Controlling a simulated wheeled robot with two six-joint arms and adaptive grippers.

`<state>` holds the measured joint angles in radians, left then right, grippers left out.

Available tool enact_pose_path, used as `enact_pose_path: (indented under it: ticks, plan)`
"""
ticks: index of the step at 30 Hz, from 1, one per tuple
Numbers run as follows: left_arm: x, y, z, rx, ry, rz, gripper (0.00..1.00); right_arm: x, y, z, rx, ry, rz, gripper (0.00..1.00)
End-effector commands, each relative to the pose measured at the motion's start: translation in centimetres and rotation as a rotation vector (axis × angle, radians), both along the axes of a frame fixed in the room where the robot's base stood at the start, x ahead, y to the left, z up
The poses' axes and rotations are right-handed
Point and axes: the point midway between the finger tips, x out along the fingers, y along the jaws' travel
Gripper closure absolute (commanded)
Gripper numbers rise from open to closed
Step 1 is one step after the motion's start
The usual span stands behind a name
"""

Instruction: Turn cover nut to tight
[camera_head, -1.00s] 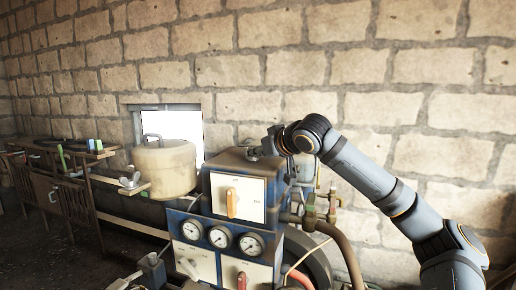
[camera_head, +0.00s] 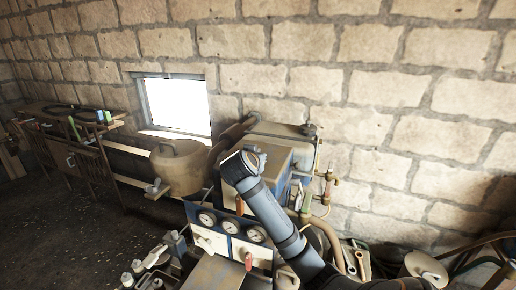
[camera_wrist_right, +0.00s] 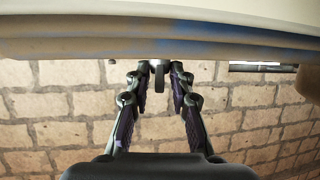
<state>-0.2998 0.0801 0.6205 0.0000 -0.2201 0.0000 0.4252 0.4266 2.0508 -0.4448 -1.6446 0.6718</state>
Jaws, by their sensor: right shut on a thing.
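My right arm comes in from the bottom right in the head view and crosses in front of the blue machine housing (camera_head: 300,155), whose top cover (camera_head: 285,132) is brown and worn. The arm's end is at the housing's upper left, and its fingers are mostly hidden there. In the right wrist view my right gripper (camera_wrist_right: 159,80) has its fingertips closed around a small dark grey nut-like part (camera_wrist_right: 158,71) just below the worn brown and blue edge (camera_wrist_right: 150,45). I cannot tell how far the nut is turned. My left gripper is not in view.
Round gauges (camera_head: 231,226) and coloured handles sit on the machine's front panel. A brown tank (camera_head: 178,167) stands to the left, below a bright window (camera_head: 178,104). Pipes with valves (camera_head: 328,190) are at the right. Several fittings crowd the bottom. A stone wall is behind.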

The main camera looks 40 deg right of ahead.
Motion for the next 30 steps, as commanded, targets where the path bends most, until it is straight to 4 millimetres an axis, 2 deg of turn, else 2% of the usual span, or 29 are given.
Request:
enact_pose_path:
  ticks: [12, 28, 29, 30]
  plan:
    - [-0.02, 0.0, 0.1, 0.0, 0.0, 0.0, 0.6, 0.32, 0.19, -0.23, 0.002, 0.002, -0.167, 1.0]
    - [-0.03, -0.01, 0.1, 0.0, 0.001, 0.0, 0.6, 0.32, 0.14, -0.28, 0.001, 0.003, -0.188, 1.0]
    - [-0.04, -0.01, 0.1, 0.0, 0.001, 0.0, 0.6, 0.32, 0.14, -0.28, 0.001, 0.003, -0.188, 0.75]
    - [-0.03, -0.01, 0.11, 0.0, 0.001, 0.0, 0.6, 0.32, 0.14, -0.27, 0.001, 0.003, -0.188, 0.7]
